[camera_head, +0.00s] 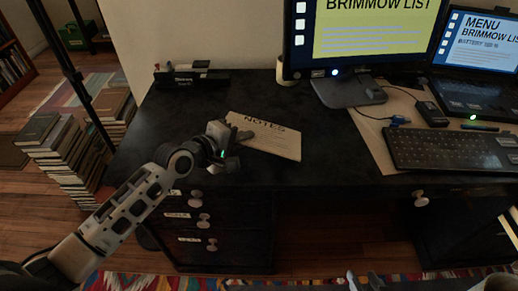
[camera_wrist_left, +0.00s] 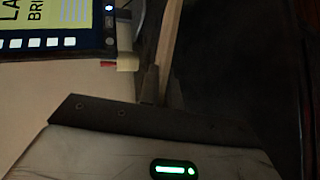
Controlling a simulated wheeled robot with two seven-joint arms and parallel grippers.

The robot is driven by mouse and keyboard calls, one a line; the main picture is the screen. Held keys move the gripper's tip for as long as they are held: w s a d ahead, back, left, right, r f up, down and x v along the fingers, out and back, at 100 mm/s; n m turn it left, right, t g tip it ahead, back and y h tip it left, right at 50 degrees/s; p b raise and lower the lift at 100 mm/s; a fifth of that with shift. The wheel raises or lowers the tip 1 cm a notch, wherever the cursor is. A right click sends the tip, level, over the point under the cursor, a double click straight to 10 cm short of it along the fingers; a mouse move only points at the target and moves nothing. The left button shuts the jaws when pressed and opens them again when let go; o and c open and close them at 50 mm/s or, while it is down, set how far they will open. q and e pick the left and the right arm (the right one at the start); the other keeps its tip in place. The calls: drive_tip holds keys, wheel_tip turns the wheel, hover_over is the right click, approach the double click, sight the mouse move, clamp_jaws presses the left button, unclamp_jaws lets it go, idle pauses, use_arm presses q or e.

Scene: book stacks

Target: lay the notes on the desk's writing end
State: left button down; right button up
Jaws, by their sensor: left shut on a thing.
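The notes (camera_head: 275,143), a pale pad with "NOTES" printed on its cover, are over the dark desk's left part, near its front edge. My left gripper (camera_head: 232,138) is shut on the pad's left end. In the left wrist view the notes (camera_wrist_left: 168,45) show nearly edge-on, rising from between the fingertips (camera_wrist_left: 155,88). I cannot tell whether the pad touches the desk top (camera_head: 335,160). My right gripper (camera_head: 364,281) shows only at the bottom edge of the head view, its fingertips apart, low in front of the desk.
A monitor (camera_head: 350,92), keyboard (camera_head: 450,148) and laptop (camera_head: 478,95) fill the desk's right side. A dark tray with small items (camera_head: 190,78) stands at the back left. Bare desk surrounds the notes. Book stacks (camera_head: 62,155) stand on the floor at left.

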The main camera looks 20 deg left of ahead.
use_arm(q)
drive_tip(key=c, duration=1.8)
unclamp_jaws()
drive_tip(key=shift+o, duration=0.2)
drive_tip(key=shift+s+a+r+p, duration=0.2)
drive_tip(key=shift+s+p, duration=0.1)
drive_tip(key=shift+p, duration=0.1)
drive_tip(key=p+v, duration=0.3)
drive_tip(key=v, duration=0.3)
drive_tip(key=shift+p, duration=0.3)
drive_tip(key=shift+s+a+r, duration=0.1)
drive_tip(key=shift+s+a, duration=0.15)
drive_tip(key=shift+s, duration=0.25)
drive_tip(key=shift+r+p, duration=0.15)
drive_tip(key=shift+p, duration=0.15)
